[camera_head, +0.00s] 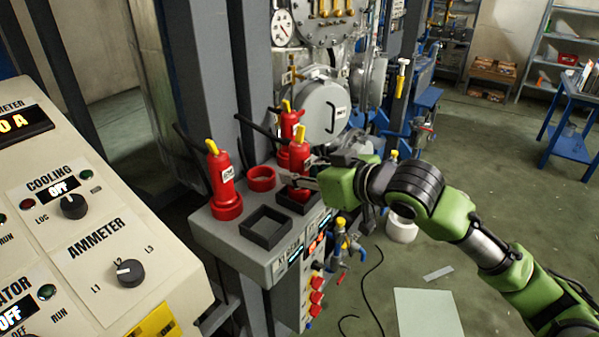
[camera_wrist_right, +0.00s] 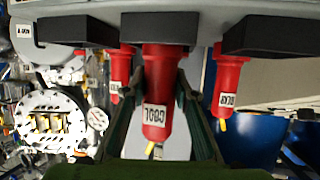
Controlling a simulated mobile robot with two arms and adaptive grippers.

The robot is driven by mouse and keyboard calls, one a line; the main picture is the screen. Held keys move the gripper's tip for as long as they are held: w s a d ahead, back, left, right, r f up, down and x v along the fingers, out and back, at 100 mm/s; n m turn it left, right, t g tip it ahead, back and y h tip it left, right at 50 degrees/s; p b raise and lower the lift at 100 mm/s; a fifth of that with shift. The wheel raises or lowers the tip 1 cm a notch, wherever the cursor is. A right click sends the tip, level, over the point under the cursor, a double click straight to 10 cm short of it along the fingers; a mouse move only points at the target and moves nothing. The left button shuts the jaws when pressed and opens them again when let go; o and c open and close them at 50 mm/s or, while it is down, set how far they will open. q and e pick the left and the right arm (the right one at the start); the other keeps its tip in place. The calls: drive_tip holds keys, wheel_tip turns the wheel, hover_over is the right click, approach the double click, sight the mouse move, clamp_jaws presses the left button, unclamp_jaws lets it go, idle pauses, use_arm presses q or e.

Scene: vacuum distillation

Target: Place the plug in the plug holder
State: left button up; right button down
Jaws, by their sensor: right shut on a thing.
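My right gripper (camera_head: 305,184) is shut on a red plug (camera_head: 299,157) with a yellow top. The plug stands upright over a black square holder (camera_head: 285,203) at the right of the grey ledge. In the right wrist view, which is upside down, the plug (camera_wrist_right: 158,95) is labelled "COOL" and sits between the fingers of my right gripper (camera_wrist_right: 157,80). Its wide base meets the black square holder (camera_wrist_right: 155,28); whether it is fully seated cannot be told. My left gripper is out of view.
A second red plug (camera_head: 222,177) stands at the left of the ledge, and a third (camera_head: 287,124) behind. A red ring holder (camera_head: 261,180) and another black square holder (camera_head: 254,237) are empty. A control panel (camera_head: 70,210) stands close at the left.

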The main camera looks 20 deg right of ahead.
drive_tip(key=c, duration=1.6)
unclamp_jaws()
drive_tip(key=shift+f, duration=0.15)
drive_tip(key=shift+c, duration=0.2)
drive_tip(key=b+v, duration=0.3)
drive_tip(key=v, duration=0.9)
drive_tip(key=shift+r, duration=0.3)
